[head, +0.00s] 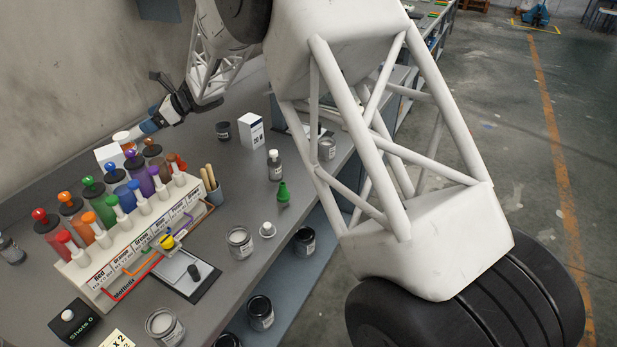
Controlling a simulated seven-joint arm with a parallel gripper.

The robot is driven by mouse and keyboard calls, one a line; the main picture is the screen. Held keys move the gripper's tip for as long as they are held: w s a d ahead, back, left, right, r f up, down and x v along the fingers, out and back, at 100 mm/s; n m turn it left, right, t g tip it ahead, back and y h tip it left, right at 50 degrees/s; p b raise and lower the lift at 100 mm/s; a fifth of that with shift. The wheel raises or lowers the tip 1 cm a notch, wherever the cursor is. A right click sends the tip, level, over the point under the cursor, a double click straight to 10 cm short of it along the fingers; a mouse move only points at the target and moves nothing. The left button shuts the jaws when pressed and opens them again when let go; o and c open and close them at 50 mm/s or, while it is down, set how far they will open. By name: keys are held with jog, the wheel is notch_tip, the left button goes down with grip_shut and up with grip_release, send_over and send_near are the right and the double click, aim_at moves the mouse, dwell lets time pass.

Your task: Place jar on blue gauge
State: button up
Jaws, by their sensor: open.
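My gripper (150,125) is at the back left of the bench, behind the rack of colored bottles. It looks open; its fingertips are small and partly blurred into the background, near a pale round-topped item (122,138). Several jars are in view. One glass jar with grey-white contents (240,242) stands mid-bench, another (163,327) is at the front edge, and a third (327,148) is toward the back right. A dark jar (223,130) stands near the white box. I cannot pick out a blue gauge with certainty.
A labeled rack (100,286) with several colored bottles fills the left. A flat plate on a black board (183,275) lies before it. A white box (251,130), grey bottle (275,165) and green bottle (283,193) stand mid-bench. Dark jars (260,312) sit on a lower shelf.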

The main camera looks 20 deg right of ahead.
jog(key=s+d+r+m+t+h, duration=0.2)
jog(key=d+r+m+t+h, duration=0.2)
jog(key=d+r+m+t, duration=0.65)
jog(key=s+d+r+m+h, duration=0.35)
jog(key=s+d+m, duration=0.25)
jog(key=d+m, duration=0.3)
jog(key=s+d+r+m+h, duration=0.35)
jog(key=s+d+m, duration=0.25)
jog(key=d+m, duration=0.4)
jog(key=s+d+f+m+g+h, duration=0.2)
jog(key=s+d+m, duration=0.3)
jog(key=s, duration=0.4)
jog(key=s+d+f+m+g+h, duration=0.2)
jog(key=s+d+m, duration=0.1)
jog(key=s+m, duration=0.5)
jog(key=s+f+m+g+y, duration=0.1)
jog(key=s+f+m+g, duration=0.2)
jog(key=s, duration=0.9)
jog(key=s+f+m+g, duration=0.3)
jog(key=s+m, duration=0.4)
jog(key=s, duration=0.5)
jog(key=shift+d+f+y, duration=0.2)
jog(key=shift+d+y, duration=0.2)
